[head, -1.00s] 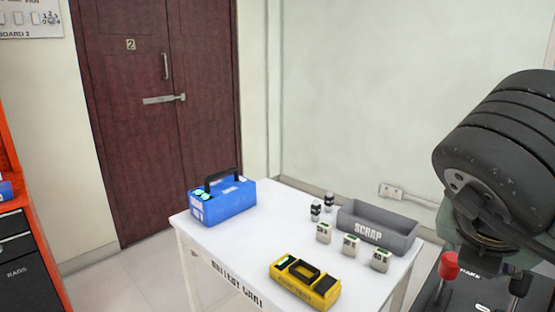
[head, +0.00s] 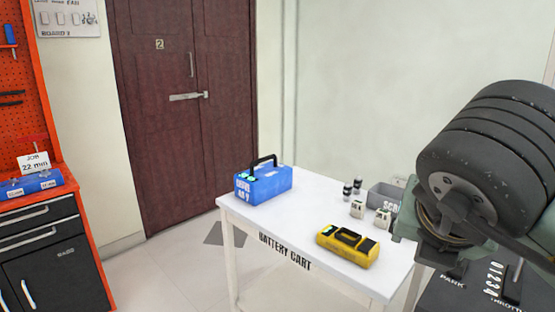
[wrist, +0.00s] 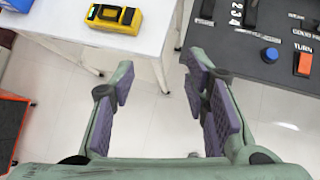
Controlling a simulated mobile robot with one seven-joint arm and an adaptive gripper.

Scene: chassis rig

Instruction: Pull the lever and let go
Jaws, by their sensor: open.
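A dark console (head: 455,292) with PARK, 0–4 and THROTTLE markings is at the lower right of the head view. A dark upright lever (head: 513,284) stands by the THROTTLE label. No red-knobbed lever shows now. My gripper (wrist: 158,75) is open and empty, its purple-padded fingers over the floor, apart from the levers and left of the console's controls.
The console also carries a blue knob (wrist: 270,54) and an orange TURN switch (wrist: 305,64). The white battery cart (head: 300,218) bears a blue battery (head: 263,186), a yellow unit (head: 347,246) and a grey scrap tray (head: 382,195). A red-framed cabinet (head: 45,240) stands left. My arm blocks the right side.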

